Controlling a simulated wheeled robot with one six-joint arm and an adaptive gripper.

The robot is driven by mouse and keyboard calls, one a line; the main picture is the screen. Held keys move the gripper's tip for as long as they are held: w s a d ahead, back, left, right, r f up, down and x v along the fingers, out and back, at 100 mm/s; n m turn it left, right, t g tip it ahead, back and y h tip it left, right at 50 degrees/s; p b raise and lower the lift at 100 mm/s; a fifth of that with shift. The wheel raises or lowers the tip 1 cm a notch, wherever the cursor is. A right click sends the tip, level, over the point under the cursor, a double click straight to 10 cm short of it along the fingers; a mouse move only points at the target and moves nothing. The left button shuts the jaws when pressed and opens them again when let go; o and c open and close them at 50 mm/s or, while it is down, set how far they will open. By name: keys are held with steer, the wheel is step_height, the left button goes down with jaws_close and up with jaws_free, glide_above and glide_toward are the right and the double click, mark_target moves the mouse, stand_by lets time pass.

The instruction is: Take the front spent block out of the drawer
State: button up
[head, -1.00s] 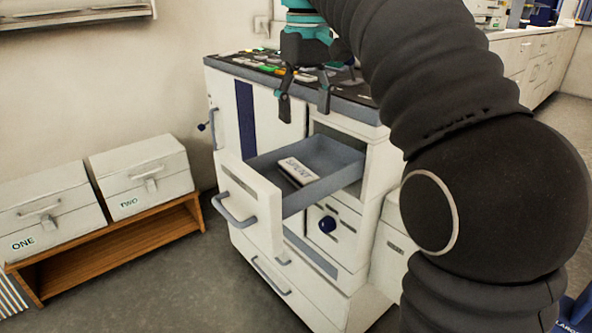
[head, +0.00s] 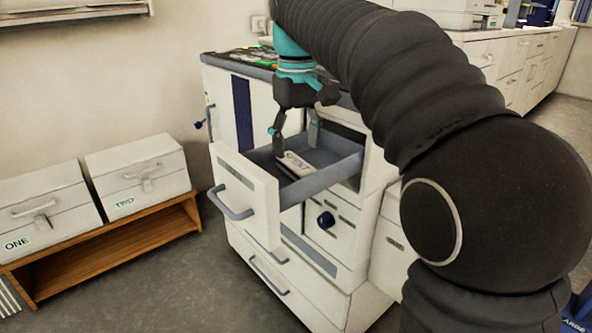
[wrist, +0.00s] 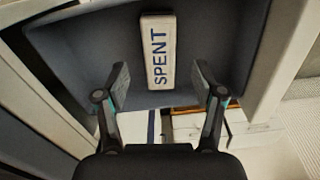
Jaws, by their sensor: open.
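A white block marked SPENT (head: 297,165) lies flat on the floor of the pulled-out grey drawer (head: 325,179). It is the only block I see in the drawer. My gripper (head: 295,143) points down over the drawer, with its fingers apart and nothing between them. In the head view its left fingertip partly covers the block's far end. In the wrist view the block (wrist: 158,52) lies beyond the fingertips, lined up with the gap between the two fingers (wrist: 160,82). I cannot tell the exact height of the fingertips above it.
The drawer's white front (head: 245,195) with its handle stands out from the white cabinet (head: 270,105). Boxes marked ONE (head: 45,208) and TWO (head: 138,177) stand on a wooden bench (head: 110,245) at left. Small items lie on the cabinet top.

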mark_target(297, 162)
step_height(297, 162, down, 4)
steer(key=shift+f+b, duration=0.25)
steer(key=shift+b, duration=0.15)
steer(key=c, duration=1)
